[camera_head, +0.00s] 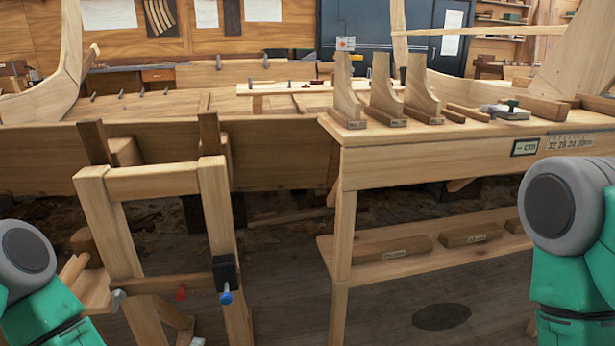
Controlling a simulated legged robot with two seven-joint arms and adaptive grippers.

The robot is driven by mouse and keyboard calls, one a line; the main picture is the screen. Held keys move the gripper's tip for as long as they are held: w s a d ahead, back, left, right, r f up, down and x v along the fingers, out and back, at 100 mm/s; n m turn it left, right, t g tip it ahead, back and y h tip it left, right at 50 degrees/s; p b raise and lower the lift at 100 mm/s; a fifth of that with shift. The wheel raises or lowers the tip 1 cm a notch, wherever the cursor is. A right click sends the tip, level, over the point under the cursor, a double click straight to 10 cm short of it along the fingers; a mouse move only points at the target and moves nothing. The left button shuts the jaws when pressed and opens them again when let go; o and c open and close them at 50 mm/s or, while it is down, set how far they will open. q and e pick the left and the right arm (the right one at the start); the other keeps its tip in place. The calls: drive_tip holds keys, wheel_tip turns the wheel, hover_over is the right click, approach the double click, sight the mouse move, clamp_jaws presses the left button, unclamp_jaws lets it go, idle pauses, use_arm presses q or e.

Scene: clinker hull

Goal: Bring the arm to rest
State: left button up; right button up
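My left arm (40,285) shows at the lower left corner as a green link with a grey round joint. My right arm (572,250) shows at the right edge with the same green link and grey joint. Neither gripper is in the frame, so what they hold or touch is hidden. The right arm's joint covers part of the wooden workbench (430,165) at its right end.
Several curved wooden pieces (347,95) stand on the workbench, with labelled blocks (470,234) on its lower shelf. A clamp with a blue end (225,280) sits on the stand. The planked hull (270,155) stretches behind. Open floor (400,300) shows between the arms.

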use_arm(q)
drive_tip(key=s+d+f+m+g+h+p, duration=0.25)
drive_tip(key=s+d+m+g, duration=0.3)
drive_tip(key=s+m, duration=0.35)
drive_tip(key=s+a+r+m+g+y+p, duration=0.1)
drive_tip(key=s+a+m+g, duration=0.3)
drive_tip(key=s, duration=0.4)
drive_tip(key=s+a+r+m+g+p, duration=0.1)
drive_tip(key=s+a+m+g, duration=0.3)
drive_tip(key=s, duration=0.5)
drive_tip(key=shift+a+r+m+g+y+p, duration=0.25)
drive_tip(key=shift+r+m+g+y+p, duration=0.15)
drive_tip(key=shift+m+g+p, duration=0.1)
use_arm(e)
wheel_tip(320, 180, up, 6)
drive_tip(key=shift+r, duration=0.15)
